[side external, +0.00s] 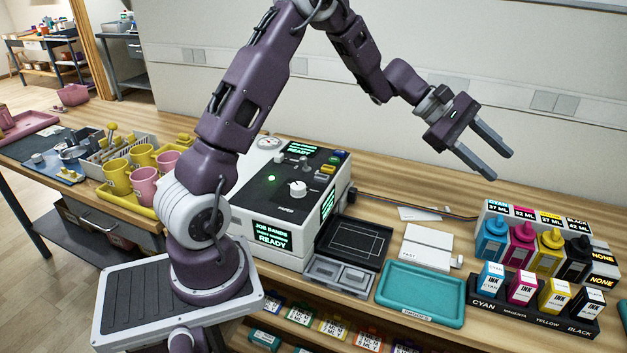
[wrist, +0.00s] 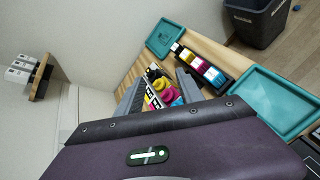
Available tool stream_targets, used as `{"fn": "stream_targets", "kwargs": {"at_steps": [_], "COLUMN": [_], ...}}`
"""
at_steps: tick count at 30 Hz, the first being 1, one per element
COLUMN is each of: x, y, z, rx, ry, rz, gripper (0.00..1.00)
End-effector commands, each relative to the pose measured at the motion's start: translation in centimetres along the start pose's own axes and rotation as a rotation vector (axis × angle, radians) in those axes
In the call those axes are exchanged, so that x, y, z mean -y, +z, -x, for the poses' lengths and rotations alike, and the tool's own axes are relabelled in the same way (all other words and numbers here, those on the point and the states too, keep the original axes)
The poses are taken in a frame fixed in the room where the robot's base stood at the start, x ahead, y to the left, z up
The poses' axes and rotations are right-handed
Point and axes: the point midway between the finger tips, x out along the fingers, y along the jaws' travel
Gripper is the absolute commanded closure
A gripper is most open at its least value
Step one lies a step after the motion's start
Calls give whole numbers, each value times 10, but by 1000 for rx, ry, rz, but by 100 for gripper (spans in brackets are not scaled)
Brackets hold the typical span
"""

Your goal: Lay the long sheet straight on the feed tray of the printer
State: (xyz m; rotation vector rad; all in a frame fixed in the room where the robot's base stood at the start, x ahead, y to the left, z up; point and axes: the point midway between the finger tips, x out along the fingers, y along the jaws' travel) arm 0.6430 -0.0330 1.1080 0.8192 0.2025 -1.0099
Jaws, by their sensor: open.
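The printer (side external: 285,205) is a white and black box with a dial and lit green screens. A black feed tray (side external: 352,243) with a pale rectangular outline sticks out of its right side, with no sheet seen on it. A flat white piece (side external: 425,213) lies on the bench behind a white block (side external: 428,247) with a small label. I cannot tell for sure which of these is the long sheet. My gripper (side external: 503,165) is open and empty, high above the bench to the right of the printer. Its fingers also show in the wrist view (wrist: 158,90).
A teal tray (side external: 420,290) sits at the front edge. Ink bottles (side external: 520,243) and a rack of ink boxes (side external: 530,302) stand at the right. Yellow and pink mugs (side external: 117,177) stand left of my arm. A dark bin (wrist: 257,18) is on the floor in the wrist view.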

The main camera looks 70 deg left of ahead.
Motion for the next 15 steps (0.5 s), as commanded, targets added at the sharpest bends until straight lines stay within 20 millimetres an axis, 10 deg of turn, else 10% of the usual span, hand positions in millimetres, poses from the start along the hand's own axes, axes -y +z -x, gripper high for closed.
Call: {"fn": "stream_targets", "kwargs": {"at_steps": [3, 6, 10, 15], "x": [75, 154, 237, 285], "y": [114, 158, 160, 134], "z": [47, 98, 164, 215], "rx": [-54, -137, -285, -444], "ry": [-235, -417, -602, -734], "rz": [-500, -900, -1334, -1647], "gripper": [56, 56, 56, 56]}}
